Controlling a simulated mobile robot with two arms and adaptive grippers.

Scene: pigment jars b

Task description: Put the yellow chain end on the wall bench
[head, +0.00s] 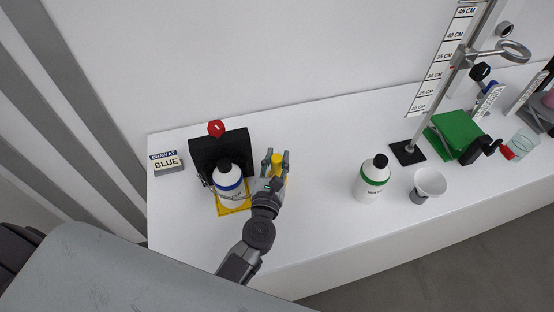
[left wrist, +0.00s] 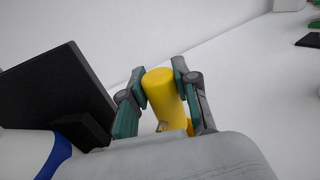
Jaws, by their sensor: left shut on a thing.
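The yellow chain end (head: 278,161) is a small yellow cylinder. My left gripper (head: 275,164) is shut on it, over the white wall bench (head: 310,222), just right of a white bottle. In the left wrist view the yellow chain end (left wrist: 164,92) stands between the two fingers of my left gripper (left wrist: 164,98), with a finger against each side. Its lower end is partly hidden by my gripper, so I cannot tell whether it touches the bench. My right gripper is not in view.
A blue-banded bottle (head: 228,188) stands on a yellow base (head: 236,208) before a black panel (head: 212,150). A green-banded bottle (head: 371,178), a white funnel cup (head: 429,184) and a metal stand (head: 408,152) are to the right. Bench between is clear.

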